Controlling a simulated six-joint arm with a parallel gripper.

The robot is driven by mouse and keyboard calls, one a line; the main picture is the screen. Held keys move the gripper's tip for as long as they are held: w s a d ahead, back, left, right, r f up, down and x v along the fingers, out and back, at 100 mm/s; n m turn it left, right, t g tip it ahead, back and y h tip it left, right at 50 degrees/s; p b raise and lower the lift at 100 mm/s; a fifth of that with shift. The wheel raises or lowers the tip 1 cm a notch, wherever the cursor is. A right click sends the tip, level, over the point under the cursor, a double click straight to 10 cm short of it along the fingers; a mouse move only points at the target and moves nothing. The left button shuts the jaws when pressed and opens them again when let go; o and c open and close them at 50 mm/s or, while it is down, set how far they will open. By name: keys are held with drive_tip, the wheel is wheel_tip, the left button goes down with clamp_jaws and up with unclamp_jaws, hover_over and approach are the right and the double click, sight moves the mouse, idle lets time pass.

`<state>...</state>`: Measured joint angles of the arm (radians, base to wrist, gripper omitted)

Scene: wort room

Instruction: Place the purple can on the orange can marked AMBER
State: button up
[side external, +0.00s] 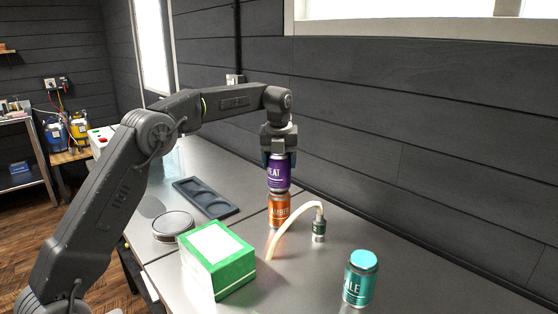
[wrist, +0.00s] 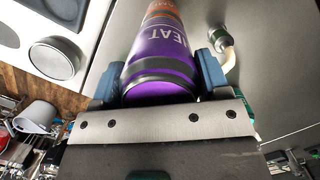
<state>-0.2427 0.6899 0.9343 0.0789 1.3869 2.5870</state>
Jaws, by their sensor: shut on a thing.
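The purple can (side external: 279,175), lettered in white, is upright between the fingers of my gripper (side external: 279,157) in the side view. My gripper is shut on its upper part. The orange can (side external: 278,212) marked AMBER stands on the table directly below it. The purple can's bottom appears to meet the orange can's top; I cannot tell if its weight rests there. In the wrist view the purple can (wrist: 160,62) fills the space between the blue fingers of my gripper (wrist: 157,80), with a strip of the orange can (wrist: 162,9) beyond it.
A teal can (side external: 360,278) is at front right. A green box (side external: 218,265), a round lidded dish (side external: 173,225) and a dark tray with round recesses (side external: 222,208) lie to the left.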

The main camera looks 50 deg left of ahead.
drive_tip(key=o, duration=1.1)
drive_tip(key=shift+f, duration=0.1)
drive_tip(key=shift+o, duration=0.2)
drive_tip(key=r, duration=0.7)
drive_tip(key=s+d+r, duration=0.1)
drive_tip(key=r, duration=0.3)
drive_tip(key=shift+d, duration=0.1)
drive_tip(key=shift+s+r, duration=0.2)
drive_tip(key=shift+r, duration=0.35)
drive_tip(key=shift+d+r, duration=0.1)
